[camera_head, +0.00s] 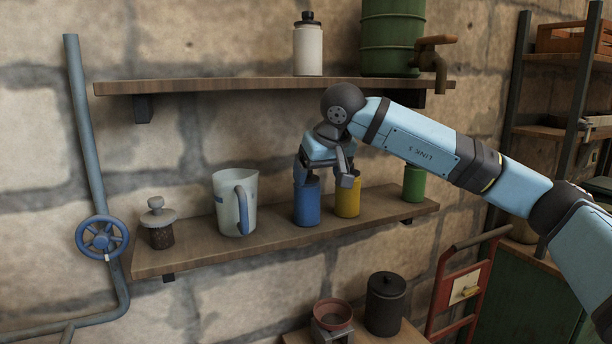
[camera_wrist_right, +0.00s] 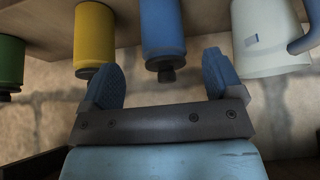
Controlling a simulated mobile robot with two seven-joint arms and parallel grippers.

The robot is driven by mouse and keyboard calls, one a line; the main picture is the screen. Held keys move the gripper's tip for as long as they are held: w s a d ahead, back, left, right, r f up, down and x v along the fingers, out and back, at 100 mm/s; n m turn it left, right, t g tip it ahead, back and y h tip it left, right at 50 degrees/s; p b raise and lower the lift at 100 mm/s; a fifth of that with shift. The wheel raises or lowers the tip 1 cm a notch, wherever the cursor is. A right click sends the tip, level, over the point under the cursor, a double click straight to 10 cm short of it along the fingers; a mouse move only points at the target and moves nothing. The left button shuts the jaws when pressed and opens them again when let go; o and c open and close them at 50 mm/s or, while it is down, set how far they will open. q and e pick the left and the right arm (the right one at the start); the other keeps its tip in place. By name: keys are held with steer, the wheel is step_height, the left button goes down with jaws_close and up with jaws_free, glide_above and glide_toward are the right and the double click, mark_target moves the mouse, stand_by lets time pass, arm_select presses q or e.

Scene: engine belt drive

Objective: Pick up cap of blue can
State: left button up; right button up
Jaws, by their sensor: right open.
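The blue can (camera_head: 306,205) stands upright on the lower wooden shelf. Its small dark cap (camera_wrist_right: 166,74) shows in the right wrist view, where the picture is upside down, and the blue can (camera_wrist_right: 162,28) shows there too. In the head view the cap is hidden by my gripper. My right gripper (camera_head: 324,174) is open, pointing down over the tops of the blue and yellow cans. In the wrist view the cap appears between its two blue-padded fingers. I cannot tell that either finger touches it. My left gripper is not in view.
A yellow can (camera_head: 347,200) stands close to the right of the blue can, a green can (camera_head: 414,185) farther right. A pale jug (camera_head: 229,205) and a lidded jar (camera_head: 158,225) stand left. The upper shelf (camera_head: 220,87) holds a white bottle (camera_head: 308,50) and a green drum (camera_head: 388,40).

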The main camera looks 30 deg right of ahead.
steer(key=w, duration=0.2)
steer(key=w+p, duration=0.1)
steer(key=w, duration=0.2)
steer(key=shift+w+d+f, duration=0.15)
steer(key=shift+w+f, duration=0.1)
steer(key=shift+w, duration=0.1)
steer(key=shift+w+f, duration=0.1)
steer(key=shift+f, duration=0.2)
steer(key=c, duration=0.9)
steer(key=shift+r, duration=0.1)
